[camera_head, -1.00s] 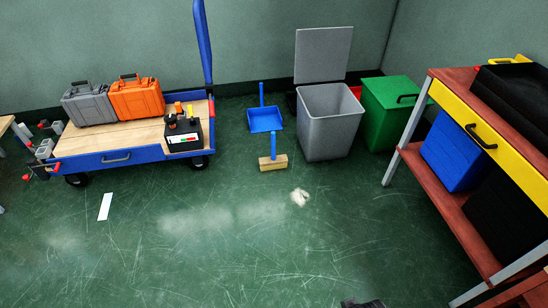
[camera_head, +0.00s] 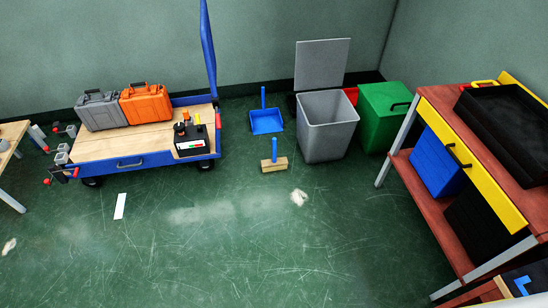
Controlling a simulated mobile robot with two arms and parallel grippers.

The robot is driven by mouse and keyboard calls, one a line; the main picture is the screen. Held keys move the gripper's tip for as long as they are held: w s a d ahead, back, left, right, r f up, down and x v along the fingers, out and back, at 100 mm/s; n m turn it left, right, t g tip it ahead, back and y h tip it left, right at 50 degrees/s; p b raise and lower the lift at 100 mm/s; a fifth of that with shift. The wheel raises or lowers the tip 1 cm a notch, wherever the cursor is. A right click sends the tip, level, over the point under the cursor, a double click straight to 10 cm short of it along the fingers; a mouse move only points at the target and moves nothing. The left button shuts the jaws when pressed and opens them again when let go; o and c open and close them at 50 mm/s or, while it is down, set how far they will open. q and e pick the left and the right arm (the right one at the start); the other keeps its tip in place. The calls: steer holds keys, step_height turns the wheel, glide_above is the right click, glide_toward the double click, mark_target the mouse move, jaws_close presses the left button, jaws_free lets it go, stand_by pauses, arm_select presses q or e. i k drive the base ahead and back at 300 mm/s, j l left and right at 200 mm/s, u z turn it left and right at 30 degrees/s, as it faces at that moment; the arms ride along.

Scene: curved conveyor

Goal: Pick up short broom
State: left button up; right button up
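The short broom (camera_head: 274,159) stands on the green floor in the camera_head view. It has a blue upright handle and a tan block head resting on the floor. It is in front of the blue dustpan (camera_head: 266,121) and to the left of the grey bin. Nothing touches it or hides it. Neither of my grippers is in view.
A blue cart (camera_head: 140,140) with grey and orange cases stands at left. An open grey bin (camera_head: 325,127) and a green bin (camera_head: 382,118) stand right of the broom. A red and yellow workbench (camera_head: 480,180) fills the right side.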

mark_target(269, 166)
steer(key=i+j, duration=0.2)
steer(key=i, duration=0.2)
steer(key=i+j, duration=0.15)
steer(key=i, duration=0.25)
steer(key=i+j, duration=0.2)
steer(key=i, duration=0.2)
steer(key=i+j, duration=0.2)
steer(key=i, duration=0.2)
